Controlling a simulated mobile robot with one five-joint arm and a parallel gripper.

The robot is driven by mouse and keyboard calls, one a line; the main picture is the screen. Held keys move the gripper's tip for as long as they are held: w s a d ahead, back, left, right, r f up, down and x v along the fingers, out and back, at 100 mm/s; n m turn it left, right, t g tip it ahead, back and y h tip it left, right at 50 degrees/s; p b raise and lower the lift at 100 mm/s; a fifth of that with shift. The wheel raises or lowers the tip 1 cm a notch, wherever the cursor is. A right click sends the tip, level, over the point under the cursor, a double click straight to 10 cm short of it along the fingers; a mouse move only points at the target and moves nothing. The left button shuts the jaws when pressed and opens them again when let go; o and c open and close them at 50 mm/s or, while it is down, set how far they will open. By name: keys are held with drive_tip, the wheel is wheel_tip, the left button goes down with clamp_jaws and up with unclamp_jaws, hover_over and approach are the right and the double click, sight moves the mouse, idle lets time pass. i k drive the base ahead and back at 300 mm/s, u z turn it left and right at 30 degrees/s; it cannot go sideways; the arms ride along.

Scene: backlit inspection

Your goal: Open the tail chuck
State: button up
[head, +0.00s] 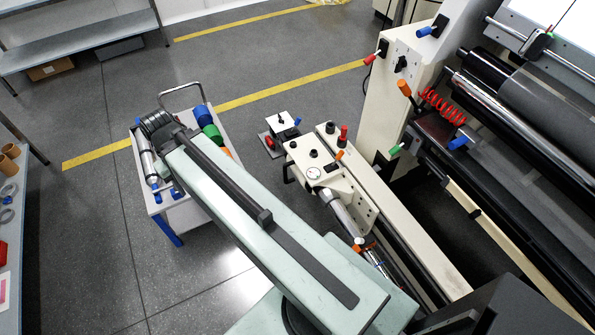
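The frame does not label the tail chuck. A cream carriage (312,172) at the centre has a round dial, black knobs, a red knob and an orange lever (339,155). A silver cylinder (338,209) projects from it towards the lower right and may belong to a chuck; whether it is open or shut cannot be told. My pale green arm crosses from the bottom right to the upper left, over the trolley and left of the carriage. It hides part of the area below the cylinder. My gripper cannot be made out.
A white trolley (196,207) with coloured rolls stands under my arm's far end. The large roller machine (396,95) with red, blue, orange and green handles fills the right. A shelf (85,45) is at the upper left. The grey floor at left is mostly clear.

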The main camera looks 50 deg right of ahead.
sight(310, 161)
drive_tip(key=u, duration=0.1)
drive_tip(key=i, duration=0.95)
drive_tip(key=z, duration=0.05)
